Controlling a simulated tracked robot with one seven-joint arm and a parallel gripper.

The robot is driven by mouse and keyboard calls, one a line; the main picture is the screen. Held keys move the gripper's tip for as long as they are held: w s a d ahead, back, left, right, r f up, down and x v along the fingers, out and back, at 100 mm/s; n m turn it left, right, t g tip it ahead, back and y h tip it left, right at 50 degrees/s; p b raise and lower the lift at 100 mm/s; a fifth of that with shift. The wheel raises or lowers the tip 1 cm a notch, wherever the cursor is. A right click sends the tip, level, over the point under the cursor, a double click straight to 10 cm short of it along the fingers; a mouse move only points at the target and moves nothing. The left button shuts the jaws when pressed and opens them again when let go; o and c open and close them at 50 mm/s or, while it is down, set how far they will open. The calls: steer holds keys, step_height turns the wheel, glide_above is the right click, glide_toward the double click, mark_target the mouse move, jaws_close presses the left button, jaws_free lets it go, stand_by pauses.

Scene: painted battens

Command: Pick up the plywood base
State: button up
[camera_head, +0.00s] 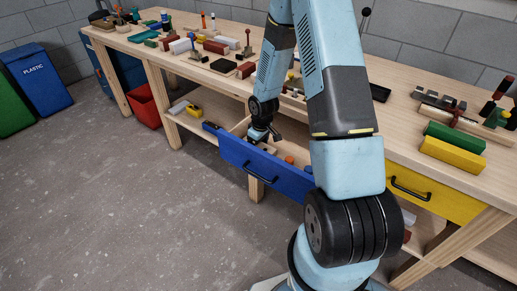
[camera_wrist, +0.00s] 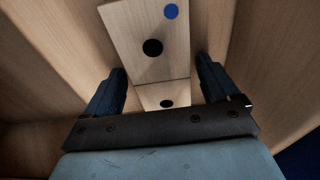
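In the wrist view a pale plywood piece (camera_wrist: 135,30), which looks like the plywood base, has a black round spot and a blue dot. A second pale face (camera_wrist: 150,92) with a black spot adjoins its lower edge; I cannot tell if it is the same part. My gripper (camera_wrist: 160,75) is open, one finger to each side, with visible gaps between the fingers and the wood. In the head view my gripper (camera_head: 262,134) reaches down into the open blue drawer (camera_head: 240,160). The base is not clearly made out there.
Wooden drawer walls (camera_wrist: 250,60) rise close on both sides of my gripper. The workbench top (camera_head: 400,125) above holds several blocks and tools, including a green block (camera_head: 455,137) and a yellow block (camera_head: 452,155). A red bin (camera_head: 144,106) stands under the bench. The floor in front is clear.

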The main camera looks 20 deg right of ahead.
steer(key=c, duration=0.9)
steer(key=shift+r, duration=0.15)
steer(key=shift+c, duration=0.2)
